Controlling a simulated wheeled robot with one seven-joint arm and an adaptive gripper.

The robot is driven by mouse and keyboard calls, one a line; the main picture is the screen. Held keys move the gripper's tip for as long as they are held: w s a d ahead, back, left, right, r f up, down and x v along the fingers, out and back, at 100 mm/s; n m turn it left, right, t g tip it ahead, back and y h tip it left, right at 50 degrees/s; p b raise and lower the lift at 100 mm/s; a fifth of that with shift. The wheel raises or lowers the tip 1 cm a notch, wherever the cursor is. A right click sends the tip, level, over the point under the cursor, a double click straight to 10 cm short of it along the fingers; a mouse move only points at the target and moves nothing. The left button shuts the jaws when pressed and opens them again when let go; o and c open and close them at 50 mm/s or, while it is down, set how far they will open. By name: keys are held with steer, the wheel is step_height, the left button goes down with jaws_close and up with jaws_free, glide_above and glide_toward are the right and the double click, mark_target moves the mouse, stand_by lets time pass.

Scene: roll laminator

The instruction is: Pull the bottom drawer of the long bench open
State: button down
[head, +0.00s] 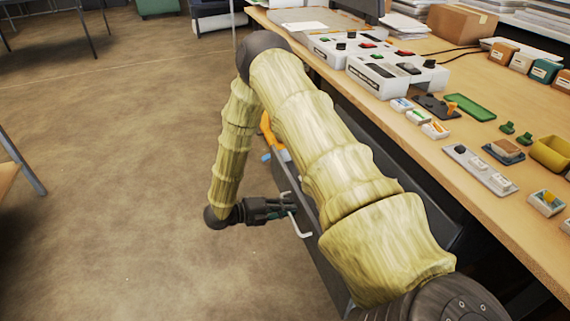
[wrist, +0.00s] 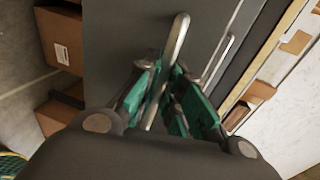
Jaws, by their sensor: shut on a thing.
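The long bench (head: 395,112) runs down the right side of the head view, with grey drawer fronts below its top. My gripper (head: 288,208) is low beside the bench, at a pale metal bar handle (head: 300,226). In the wrist view, the green-padded fingers (wrist: 168,95) are closed around the gripped handle (wrist: 178,42), which stands out from the grey drawer front (wrist: 120,50). A second bar handle (wrist: 219,62) lies further towards the bench top. My arm hides much of the drawer fronts in the head view. I cannot tell how far the drawer stands out.
On the bench top are a white control box (head: 390,75), a green tray (head: 470,107), a yellow bin (head: 552,152) and a cardboard box (head: 462,22). An orange thing (head: 267,130) shows partly behind my arm.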

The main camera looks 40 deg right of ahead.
steer(key=c, duration=1.5)
jaws_free()
steer(key=shift+a, duration=0.15)
steer(key=v, duration=1.1)
steer(key=shift+w+a, duration=0.25)
steer(key=shift+a, duration=0.1)
